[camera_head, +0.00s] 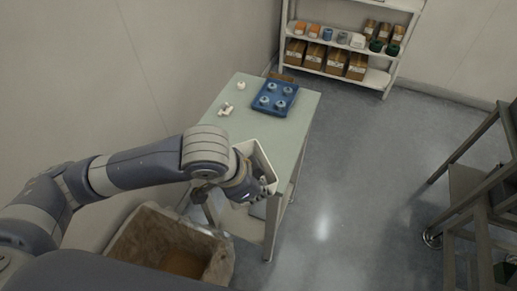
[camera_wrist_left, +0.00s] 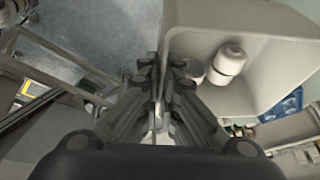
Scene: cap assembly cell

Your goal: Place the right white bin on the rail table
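A white bin (camera_head: 262,158) is at the near end of the pale green table, reaching past its front edge in the head view. I cannot tell whether it touches the tabletop. My left gripper (camera_head: 252,190) is at the bin's near side. In the left wrist view the fingers (camera_wrist_left: 160,100) are close together on the wall of the bin (camera_wrist_left: 262,28). White rounded parts (camera_wrist_left: 229,60) lie inside the bin. My right gripper is not in view. I cannot tell for sure which piece is the rail table.
The pale green table (camera_head: 225,135) carries a blue tray (camera_head: 275,98) with several white parts and small loose white pieces (camera_head: 225,109). A brown-lined open box (camera_head: 140,235) stands below left. Dark metal frames (camera_head: 470,185) stand at right, with clear floor between. Shelves are behind.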

